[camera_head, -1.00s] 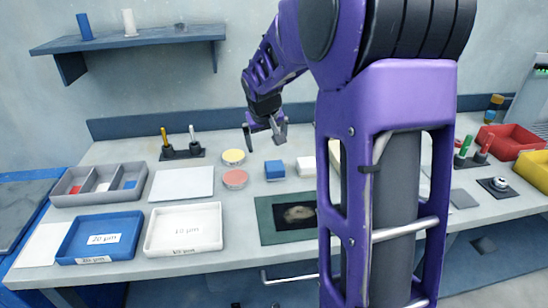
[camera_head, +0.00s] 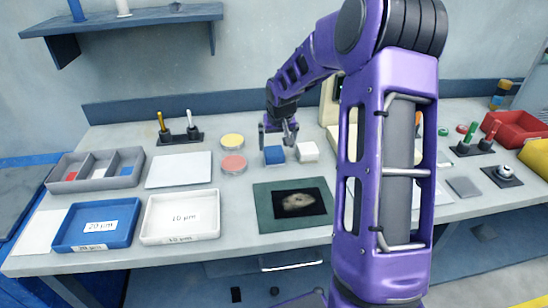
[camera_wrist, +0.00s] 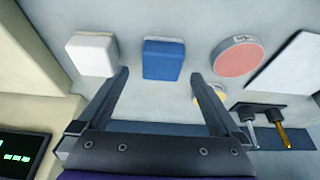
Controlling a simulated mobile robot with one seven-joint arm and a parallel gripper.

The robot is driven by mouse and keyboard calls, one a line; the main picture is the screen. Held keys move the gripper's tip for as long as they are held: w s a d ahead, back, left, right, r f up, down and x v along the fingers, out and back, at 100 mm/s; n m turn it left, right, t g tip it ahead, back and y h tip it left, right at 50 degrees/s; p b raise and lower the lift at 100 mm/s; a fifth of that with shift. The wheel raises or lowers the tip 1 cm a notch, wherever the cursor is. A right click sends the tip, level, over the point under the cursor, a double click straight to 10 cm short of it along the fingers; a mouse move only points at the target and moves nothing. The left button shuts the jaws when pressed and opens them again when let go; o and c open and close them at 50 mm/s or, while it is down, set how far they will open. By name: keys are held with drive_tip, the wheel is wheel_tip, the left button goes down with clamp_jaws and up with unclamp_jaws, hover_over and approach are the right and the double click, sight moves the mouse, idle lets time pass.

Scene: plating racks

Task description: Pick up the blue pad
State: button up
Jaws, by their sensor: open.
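The blue pad (camera_head: 274,155) is a small block with a pale lower layer, lying on the bench beside a white pad. It also shows in the wrist view (camera_wrist: 163,60), beyond the fingertips and between their lines. My gripper (camera_head: 277,130) is open and empty, above and just behind the blue pad in the head view. In the wrist view its two fingers (camera_wrist: 160,76) are spread apart, with no contact on the pad visible.
The white pad (camera_head: 307,152) stands close to the right. Red (camera_head: 233,164) and yellow (camera_head: 231,141) round pads lie to the left. A green mat (camera_head: 262,210) lies in front. A pen stand (camera_head: 181,138) is behind left. Blue (camera_head: 66,233) and white (camera_head: 152,228) trays sit front left.

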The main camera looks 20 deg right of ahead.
sight(274, 151)
drive_tip(key=shift+w+x, duration=0.15)
drive_tip(key=shift+x, duration=1.55)
drive_tip(key=shift+w+x, duration=0.2)
drive_tip(key=shift+x, duration=1.5)
drive_tip(key=shift+a+r, duration=0.1)
drive_tip(key=shift+r, duration=0.1)
drive_tip(key=c, duration=1.3)
